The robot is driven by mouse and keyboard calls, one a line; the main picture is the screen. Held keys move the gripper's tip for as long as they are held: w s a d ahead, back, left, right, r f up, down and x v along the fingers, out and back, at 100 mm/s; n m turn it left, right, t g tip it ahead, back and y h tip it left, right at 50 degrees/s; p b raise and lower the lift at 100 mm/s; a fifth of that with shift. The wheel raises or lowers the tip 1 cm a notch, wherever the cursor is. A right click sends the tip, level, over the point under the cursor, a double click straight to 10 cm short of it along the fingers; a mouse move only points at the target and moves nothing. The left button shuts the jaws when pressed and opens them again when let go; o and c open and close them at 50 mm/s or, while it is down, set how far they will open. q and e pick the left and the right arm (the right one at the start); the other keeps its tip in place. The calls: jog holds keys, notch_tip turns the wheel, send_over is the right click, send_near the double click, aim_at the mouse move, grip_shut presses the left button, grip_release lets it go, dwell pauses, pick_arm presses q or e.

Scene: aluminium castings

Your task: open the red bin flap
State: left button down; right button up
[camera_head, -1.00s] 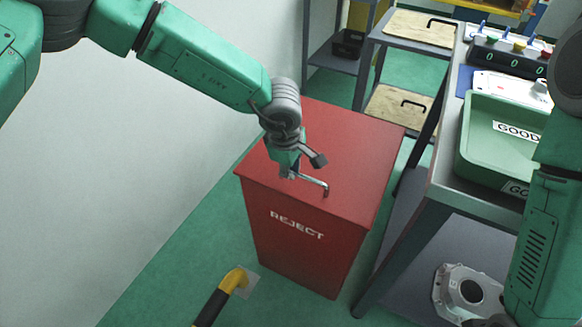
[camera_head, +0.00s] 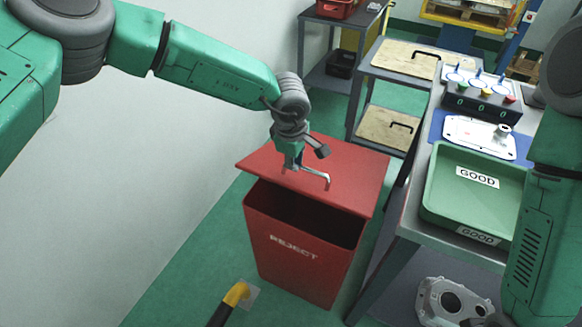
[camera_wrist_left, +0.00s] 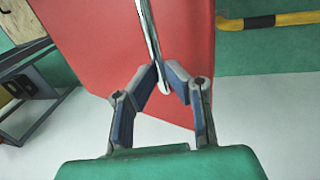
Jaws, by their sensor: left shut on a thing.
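The red bin (camera_head: 300,252) marked REJECT stands on the green floor in the middle of the head view. Its red flap (camera_head: 352,174) is raised at the front, and a dark gap shows between flap and bin. A metal bar handle (camera_head: 318,177) runs along the flap's front part. My left gripper (camera_head: 293,168) is at the left end of this handle, shut on it. In the left wrist view the flap (camera_wrist_left: 185,50) fills the upper middle, and the handle (camera_wrist_left: 152,40) runs down between the two fingers. My right gripper is not in view.
A bench right of the bin carries a green GOOD tray (camera_head: 431,190) and a button panel (camera_head: 482,101). A metal casting (camera_head: 452,300) lies low at the right. A yellow-black rail (camera_head: 233,297) stands in front of the bin. A white wall is close on the left.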

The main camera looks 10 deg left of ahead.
pick_arm(q)
jog(key=w+d+r+p, duration=0.1)
jog(key=w+r+p, duration=0.2)
jog(key=w+r, duration=0.2)
jog(key=shift+w+d+r, duration=0.25)
jog(key=shift+w+r, duration=0.05)
jog(key=shift+r, duration=0.9)
